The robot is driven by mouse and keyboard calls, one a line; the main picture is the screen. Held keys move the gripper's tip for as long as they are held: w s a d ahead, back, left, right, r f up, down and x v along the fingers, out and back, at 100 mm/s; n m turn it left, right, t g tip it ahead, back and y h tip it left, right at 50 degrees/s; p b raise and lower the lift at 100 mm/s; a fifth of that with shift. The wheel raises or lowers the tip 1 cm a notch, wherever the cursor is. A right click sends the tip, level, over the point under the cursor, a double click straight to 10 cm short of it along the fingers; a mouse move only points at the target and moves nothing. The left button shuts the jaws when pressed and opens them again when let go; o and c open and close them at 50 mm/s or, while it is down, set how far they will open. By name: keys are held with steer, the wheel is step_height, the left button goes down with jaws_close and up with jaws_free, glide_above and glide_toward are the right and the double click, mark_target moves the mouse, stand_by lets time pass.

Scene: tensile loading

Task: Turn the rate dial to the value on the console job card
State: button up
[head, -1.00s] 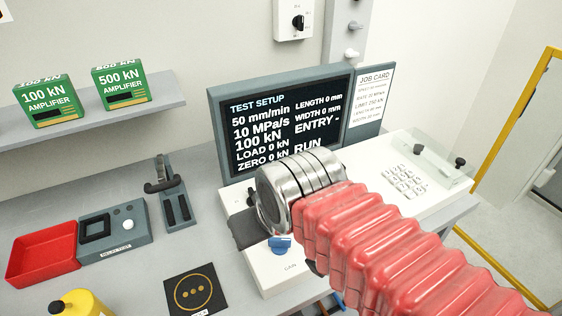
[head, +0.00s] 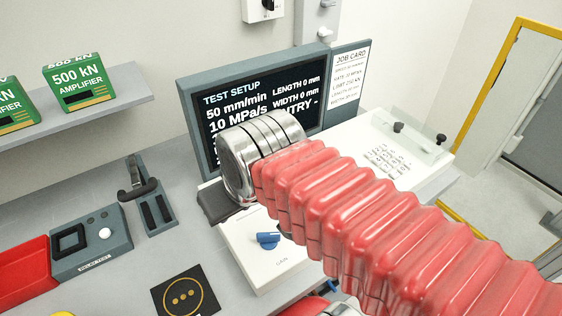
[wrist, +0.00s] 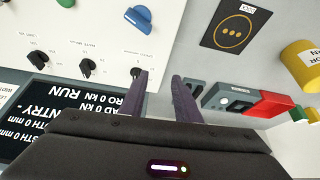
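The console (head: 262,262) has a white face. In the wrist view, which is upside down, it carries black knobs, one at the far left (wrist: 37,58), one in the middle (wrist: 87,67) and one near a fingertip (wrist: 137,72). The screen (head: 225,98) shows 50 mm/min and 10 MPa/s. The job card (head: 346,75) stands right of it; its small print is not surely readable. My gripper (wrist: 160,76) is open and empty, its left fingertip close to the nearest knob; contact is unclear.
A blue gain knob (head: 268,240) is on the console's front. A keypad (head: 392,160) lies right. Amplifier boxes (head: 78,85) sit on the shelf.

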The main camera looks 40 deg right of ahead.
steer(key=w+d+r+g, duration=0.2)
steer(key=w+d, duration=0.3)
steer(key=d, duration=0.4)
steer(key=w+d+r+g, duration=0.3)
steer(key=w+d, duration=0.3)
steer(key=d, duration=0.4)
steer(key=shift+w+d+r+m, duration=0.15)
steer(key=shift+w+d+m, duration=0.05)
steer(key=shift+m, duration=0.1)
steer(key=shift+f, duration=0.2)
step_height(320, 180, down, 14)
steer(key=shift+r, duration=0.25)
steer(key=shift+c, duration=0.3)
jaws_close()
